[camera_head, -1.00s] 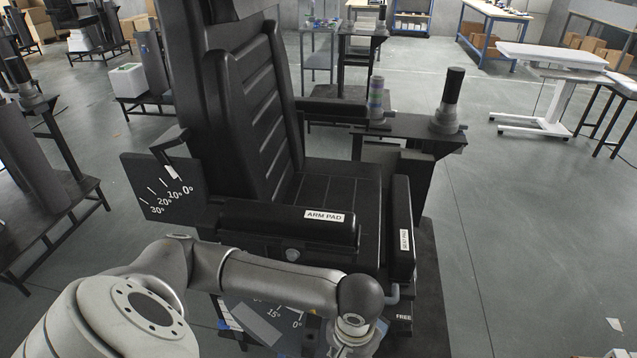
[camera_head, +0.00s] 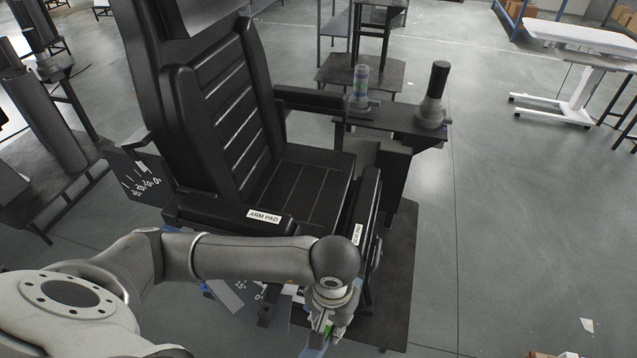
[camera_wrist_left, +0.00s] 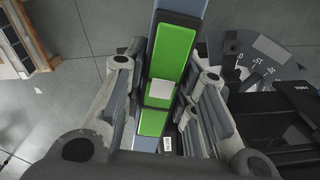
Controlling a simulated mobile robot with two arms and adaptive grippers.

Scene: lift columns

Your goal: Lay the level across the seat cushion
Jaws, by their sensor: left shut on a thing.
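The black chair's seat cushion (camera_head: 308,182) lies bare in the middle of the head view, with an arm pad (camera_head: 225,218) along its near side. My left gripper (camera_head: 326,326) points down at the bottom of the head view, on the near side of the chair and apart from the cushion. It is shut on the level (camera_head: 317,347), a blue bar only partly in view there. In the left wrist view the level (camera_wrist_left: 173,52) shows green faces and a pale middle patch between my fingers (camera_wrist_left: 160,92). My right gripper is not in view.
The chair's tall backrest (camera_head: 222,105) rises to the left of the cushion. A front pad (camera_head: 362,218) stands at the cushion's right edge. A post with a black top (camera_head: 433,95) and a banded one (camera_head: 361,90) stand behind.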

